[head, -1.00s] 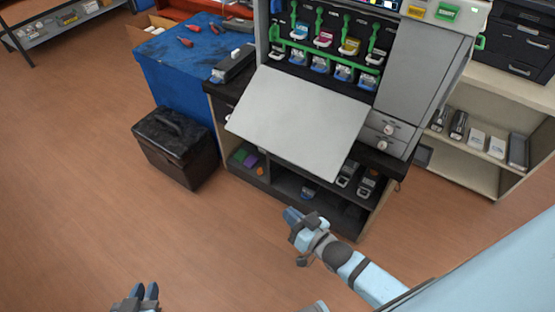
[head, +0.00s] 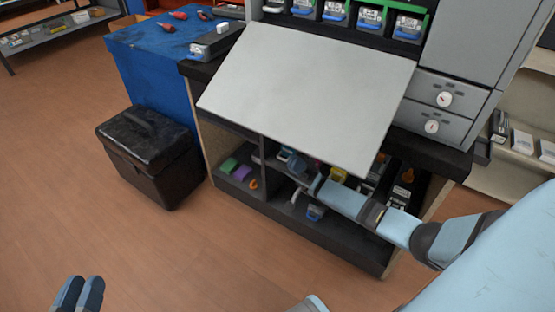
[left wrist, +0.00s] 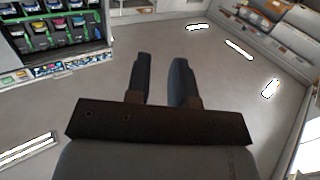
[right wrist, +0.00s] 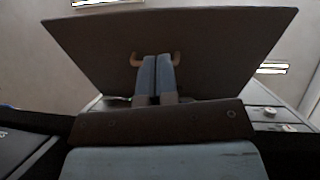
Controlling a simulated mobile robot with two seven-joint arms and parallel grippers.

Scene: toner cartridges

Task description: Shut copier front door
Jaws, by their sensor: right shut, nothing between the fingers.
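The copier (head: 470,45) stands on a dark cabinet. Its light grey front door (head: 310,90) hangs open, tilted outward and down below the row of toner cartridges (head: 370,18). My right gripper (head: 288,158) is under the door, in front of the cabinet's open shelves. In the right wrist view the shut, empty right fingers (right wrist: 157,75) point at the door's dark underside (right wrist: 215,45); I cannot tell whether they touch it. My left gripper (head: 80,292) is low at the bottom left, away from the copier. Its fingers (left wrist: 160,80) are apart and empty.
A black box (head: 150,155) sits on the floor beside a blue table (head: 150,65) with red tools. The cabinet shelves (head: 290,215) hold several small items. A white shelf unit (head: 525,170) stands at right. The floor (head: 60,190) at left is clear.

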